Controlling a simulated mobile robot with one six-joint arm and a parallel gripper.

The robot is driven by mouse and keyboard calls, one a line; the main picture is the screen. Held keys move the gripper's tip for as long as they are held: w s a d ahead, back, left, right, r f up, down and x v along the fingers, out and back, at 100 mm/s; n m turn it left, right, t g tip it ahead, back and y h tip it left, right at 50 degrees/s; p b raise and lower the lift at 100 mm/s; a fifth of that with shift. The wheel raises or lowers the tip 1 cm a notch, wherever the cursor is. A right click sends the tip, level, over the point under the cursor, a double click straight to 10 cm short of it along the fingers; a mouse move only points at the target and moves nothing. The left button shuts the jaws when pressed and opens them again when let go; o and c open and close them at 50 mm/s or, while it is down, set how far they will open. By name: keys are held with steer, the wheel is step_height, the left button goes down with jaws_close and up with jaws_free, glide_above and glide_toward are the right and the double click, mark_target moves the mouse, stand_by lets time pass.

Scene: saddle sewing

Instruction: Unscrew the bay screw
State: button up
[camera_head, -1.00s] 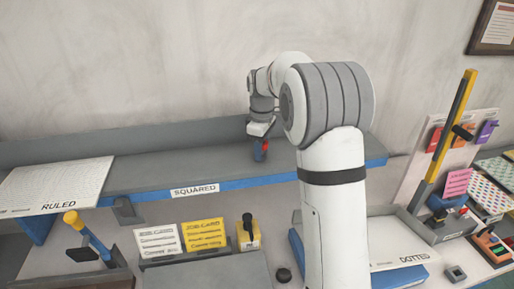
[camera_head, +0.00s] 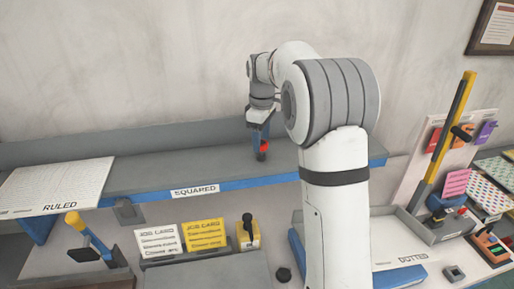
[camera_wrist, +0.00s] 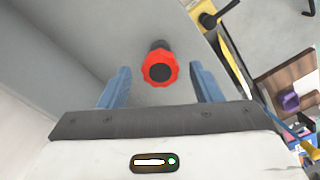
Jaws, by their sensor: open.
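The bay screw has a red, lobed knob with a dark centre (camera_wrist: 159,69). In the wrist view it stands between the two blue fingers of my open gripper (camera_wrist: 160,88), a little beyond their tips and apart from both. In the head view the red knob (camera_head: 263,146) shows on the grey shelf marked SQUARED (camera_head: 180,171), towards its right end. My gripper (camera_head: 261,138) is right above and around the knob there, fingers pointing down. How deep the knob sits between the fingers is hard to tell.
A white RULED pad (camera_head: 55,188) lies on the shelf's left end. Below stand job cards (camera_head: 204,235), a yellow block with a black handle (camera_head: 248,234) and a yellow-blue lever (camera_head: 88,235). A DOTTED tray (camera_head: 400,255) is lower right.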

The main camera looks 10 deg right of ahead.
steer(key=shift+r, duration=0.35)
steer(key=m, duration=2)
steer(key=shift+f, duration=0.15)
steer(key=shift+f+b, duration=1.65)
steer(key=shift+f, duration=0.75)
